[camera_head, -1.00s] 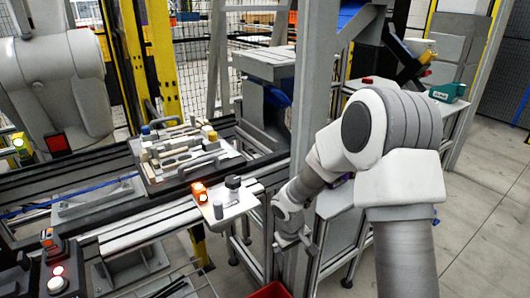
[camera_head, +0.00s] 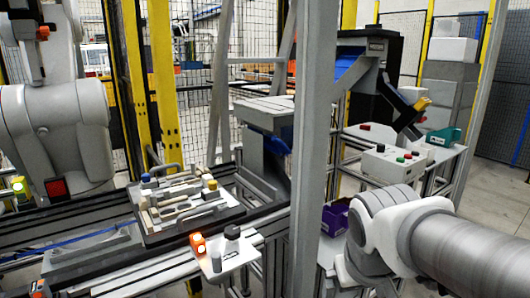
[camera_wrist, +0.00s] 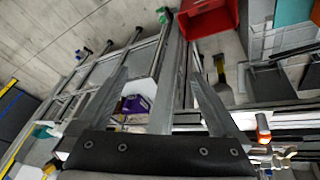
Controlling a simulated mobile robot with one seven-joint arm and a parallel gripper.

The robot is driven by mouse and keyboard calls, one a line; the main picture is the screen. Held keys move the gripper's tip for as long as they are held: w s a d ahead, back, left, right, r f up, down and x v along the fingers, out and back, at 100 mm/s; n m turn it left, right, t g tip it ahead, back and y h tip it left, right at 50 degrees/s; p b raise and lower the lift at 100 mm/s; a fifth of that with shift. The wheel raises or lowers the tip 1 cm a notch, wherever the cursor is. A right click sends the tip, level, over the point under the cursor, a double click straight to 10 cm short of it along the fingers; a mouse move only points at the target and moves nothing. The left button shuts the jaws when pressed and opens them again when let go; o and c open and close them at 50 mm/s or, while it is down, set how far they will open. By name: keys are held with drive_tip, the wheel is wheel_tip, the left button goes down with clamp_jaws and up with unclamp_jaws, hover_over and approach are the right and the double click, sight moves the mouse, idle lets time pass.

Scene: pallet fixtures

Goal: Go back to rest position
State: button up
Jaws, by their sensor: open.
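My gripper (camera_wrist: 158,78) shows in the wrist view, its two fingers spread wide apart with nothing between their tips. It hangs in free air, above the grey floor and the workstation frames. In the head view my arm fills the lower right, and the gripper itself is not visible there. The task names no other object.
A metal post (camera_head: 309,150) stands left of my arm. Beyond the arm are a purple bin (camera_head: 335,219) and a control box (camera_head: 398,163) on a bench. The pallet fixture (camera_head: 190,207) lies on the conveyor. A red bin (camera_wrist: 208,16) shows in the wrist view.

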drive_tip(key=s+r+t+y, duration=0.1)
drive_tip(key=s+r, duration=0.1)
drive_tip(key=s, duration=0.4)
drive_tip(key=shift+s+a+m, duration=0.25)
drive_tip(key=shift+a+m, duration=0.15)
drive_tip(key=shift+a, duration=0.05)
wheel_tip(320, 180, up, 17)
drive_tip(key=p, duration=1.7)
drive_tip(key=shift+r, duration=0.1)
drive_tip(key=shift+c, duration=0.3)
